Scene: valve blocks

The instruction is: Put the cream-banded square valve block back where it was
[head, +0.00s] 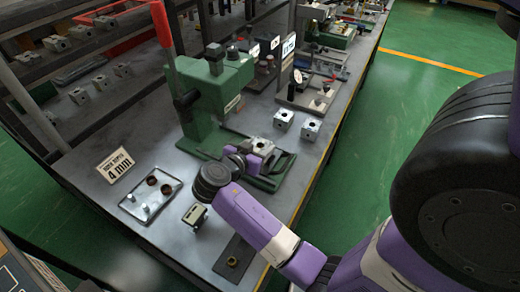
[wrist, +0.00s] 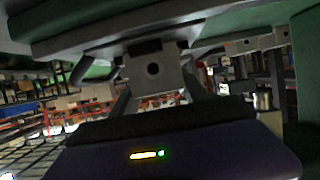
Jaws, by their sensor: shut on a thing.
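My gripper (head: 256,153) is shut on a grey square valve block (head: 263,146), low over the base of the green press. In the wrist view the held valve block (wrist: 152,68) sits between the fingers, with a dark round hole facing the camera. I cannot make out a cream band on it. Another block (head: 195,214) stands on the bench left of my forearm; its band colour is too small to tell. Two more grey blocks (head: 283,119) (head: 310,129) stand on the bench beyond the press base. Whether the held block touches the press base is hidden.
The green arbor press (head: 212,95) with its red-handled lever (head: 161,23) stands close behind my gripper. A tray (head: 150,194) with small parts and a "4 mm" sign (head: 115,164) are at left. A dark plate (head: 236,258) lies near the bench's front edge.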

